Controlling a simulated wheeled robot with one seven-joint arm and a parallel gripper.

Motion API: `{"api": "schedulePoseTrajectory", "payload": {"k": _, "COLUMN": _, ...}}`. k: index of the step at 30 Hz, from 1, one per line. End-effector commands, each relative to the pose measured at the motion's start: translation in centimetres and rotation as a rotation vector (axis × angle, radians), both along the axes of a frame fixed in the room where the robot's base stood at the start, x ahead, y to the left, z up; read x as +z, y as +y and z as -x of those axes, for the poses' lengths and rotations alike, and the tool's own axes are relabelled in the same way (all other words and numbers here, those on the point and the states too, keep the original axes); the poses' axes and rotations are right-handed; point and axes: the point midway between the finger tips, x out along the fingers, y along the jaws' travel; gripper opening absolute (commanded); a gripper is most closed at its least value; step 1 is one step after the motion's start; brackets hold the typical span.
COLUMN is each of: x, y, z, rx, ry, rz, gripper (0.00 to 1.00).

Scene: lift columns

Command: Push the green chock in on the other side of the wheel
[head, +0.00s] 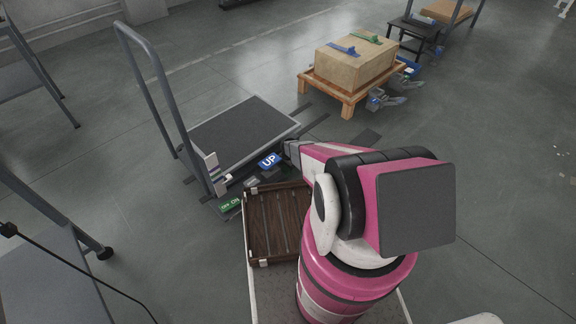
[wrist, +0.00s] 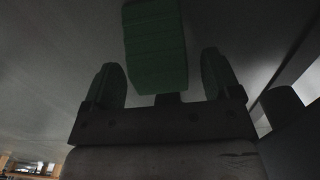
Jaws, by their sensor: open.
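The green chock (wrist: 155,45) fills the upper middle of the wrist view, in line with the gap between my fingers. My gripper (wrist: 160,82) is open, with a finger on each side of the chock and space showing between. I cannot tell whether the chock touches the palm. A dark rounded shape (wrist: 285,105) at the right of the wrist view may be the wheel; the dim light leaves this unclear. In the head view my gripper (head: 290,150) is low at the right edge of the trolley (head: 240,132), and the chock cannot be made out.
A blue UP sign (head: 269,160) and a green ON/OFF sign (head: 230,204) are near the trolley's front edge. A brown slatted tray (head: 252,225) lies on my base. A wooden stand (head: 348,98) with a cardboard box (head: 355,65) is behind.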

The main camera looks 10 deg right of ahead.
Motion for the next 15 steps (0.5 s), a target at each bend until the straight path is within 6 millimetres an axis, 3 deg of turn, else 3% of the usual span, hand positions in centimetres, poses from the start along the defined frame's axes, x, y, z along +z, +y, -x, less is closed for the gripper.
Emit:
{"api": "schedulePoseTrajectory", "payload": {"k": 5, "x": 0.04, "y": 0.00, "z": 0.02, "rx": 0.000, "ry": 0.000, "rz": 0.000, "gripper": 0.80}}
{"api": "schedulePoseTrajectory", "payload": {"k": 10, "x": 0.05, "y": 0.00, "z": 0.02, "rx": 0.000, "ry": 0.000, "rz": 0.000, "gripper": 0.24}}
{"api": "schedulePoseTrajectory", "payload": {"k": 11, "x": 0.05, "y": 0.00, "z": 0.02, "rx": 0.000, "ry": 0.000, "rz": 0.000, "gripper": 0.20}}
{"api": "schedulePoseTrajectory", "payload": {"k": 15, "x": 0.05, "y": -0.05, "z": -0.01, "rx": 0.000, "ry": 0.000, "rz": 0.000, "gripper": 0.20}}
